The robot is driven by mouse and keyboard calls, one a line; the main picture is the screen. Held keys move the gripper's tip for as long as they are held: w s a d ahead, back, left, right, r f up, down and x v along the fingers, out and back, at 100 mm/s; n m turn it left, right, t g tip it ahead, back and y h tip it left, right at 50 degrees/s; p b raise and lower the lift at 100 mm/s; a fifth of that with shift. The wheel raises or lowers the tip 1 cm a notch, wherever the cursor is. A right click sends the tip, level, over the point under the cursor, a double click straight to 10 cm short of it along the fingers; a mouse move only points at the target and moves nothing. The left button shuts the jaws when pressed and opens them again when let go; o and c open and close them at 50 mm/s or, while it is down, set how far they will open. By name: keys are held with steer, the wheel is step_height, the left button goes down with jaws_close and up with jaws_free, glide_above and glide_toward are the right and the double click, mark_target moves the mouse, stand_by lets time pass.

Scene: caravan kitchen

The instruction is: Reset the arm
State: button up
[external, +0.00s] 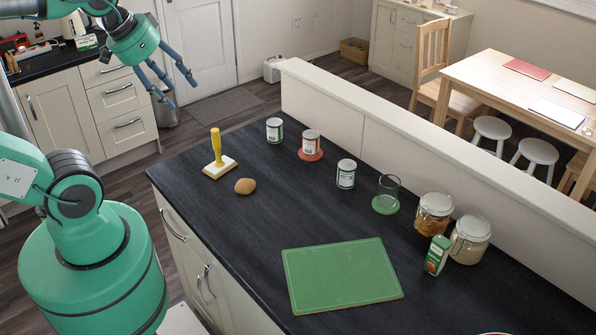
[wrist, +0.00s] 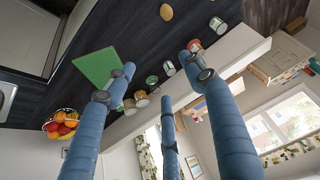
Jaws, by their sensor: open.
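My gripper (external: 176,88) hangs in the air at the upper left of the external view, above and beyond the counter's far left end. Its blue fingers are spread apart with nothing between them. In the wrist view the fingers of my gripper (wrist: 163,82) also stand wide apart and empty. The dark countertop (external: 240,235) lies below and to the right of my gripper in the external view, well apart from it.
The counter holds a yellow-handled tool (external: 216,150), a potato (external: 245,186), several cans, a glass (external: 389,188), jars (external: 434,214), a green carton (external: 437,255) and a green board (external: 341,276). A fruit bowl (wrist: 62,124) shows in the wrist view. A raised ledge (external: 400,130) borders the counter.

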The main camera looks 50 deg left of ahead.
step_height(320, 180, down, 8)
steer(key=b, duration=0.6)
steer(key=shift+b, duration=0.4)
stand_by(0.6)
